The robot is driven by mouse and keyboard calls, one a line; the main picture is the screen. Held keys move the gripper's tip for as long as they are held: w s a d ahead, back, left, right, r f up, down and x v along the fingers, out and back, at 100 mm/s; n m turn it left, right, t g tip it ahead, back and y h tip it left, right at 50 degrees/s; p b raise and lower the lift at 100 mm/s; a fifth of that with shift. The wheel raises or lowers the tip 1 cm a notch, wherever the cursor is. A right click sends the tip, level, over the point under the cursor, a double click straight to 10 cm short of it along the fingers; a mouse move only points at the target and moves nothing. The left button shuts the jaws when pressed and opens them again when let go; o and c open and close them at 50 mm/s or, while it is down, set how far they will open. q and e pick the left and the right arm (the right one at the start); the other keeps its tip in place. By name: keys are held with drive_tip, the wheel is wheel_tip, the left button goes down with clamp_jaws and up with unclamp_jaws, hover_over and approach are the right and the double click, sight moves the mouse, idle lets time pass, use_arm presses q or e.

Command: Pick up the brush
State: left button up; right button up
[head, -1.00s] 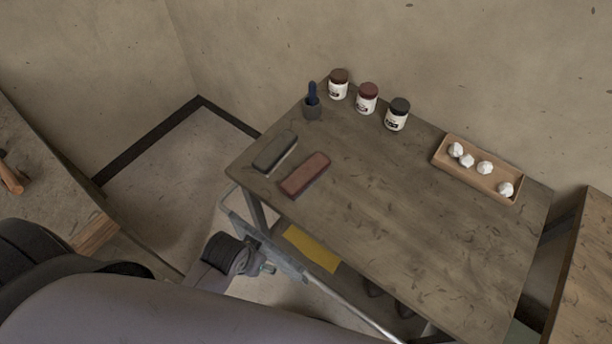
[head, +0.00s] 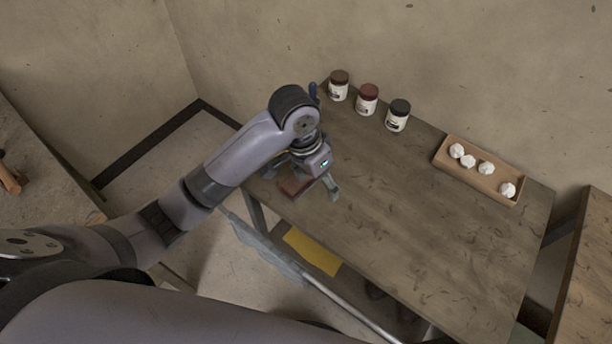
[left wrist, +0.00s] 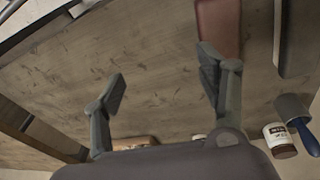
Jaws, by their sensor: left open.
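The brush seems to be the upright item with a dark blue handle (head: 314,90) at the table's back left corner. My left arm hides its lower part in the head view. In the left wrist view its blue handle (left wrist: 306,137) and a grey round base or cup (left wrist: 293,106) show at the right edge. My left gripper (head: 306,178) is open, above the table's left end by the red block (head: 293,187). In the left wrist view the open fingers (left wrist: 163,84) have only bare tabletop between them, and the red block (left wrist: 218,20) lies behind the right finger. My right gripper is not seen.
Three jars (head: 367,99) stand along the table's back edge, and one (left wrist: 279,141) shows near the brush in the left wrist view. A wooden tray (head: 441,162) with several white lumps lies further right. A dark block (left wrist: 280,38) lies beside the red one. The table's middle is clear.

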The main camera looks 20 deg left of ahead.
sight(293, 189)
use_arm(q)
drive_tip(key=w+a+r+g+y, duration=0.1)
drive_tip(key=w+a+r+y, duration=0.1)
drive_tip(key=w+a+r, duration=0.45)
drive_tip(key=shift+n, duration=0.4)
drive_tip(key=f, duration=0.3)
drive_tip(key=d+f, duration=0.1)
drive_tip(key=f, duration=0.2)
drive_tip(key=f+p, duration=0.1)
drive_tip(key=f, duration=0.2)
drive_tip(key=shift+w+d+f, duration=0.15)
drive_tip(key=shift+d+f, duration=0.1)
drive_tip(key=shift+f, duration=0.05)
drive_tip(key=f, duration=0.4)
drive_tip(key=shift+s+d+f+p, duration=0.1)
drive_tip(key=shift+s+d+p, duration=0.05)
drive_tip(key=shift+s+p, duration=0.2)
drive_tip(key=shift+w+f, duration=0.15)
drive_tip(key=shift+f, duration=0.35)
drive_tip(key=shift+c, duration=0.6)
drive_tip(key=c, duration=1.2)
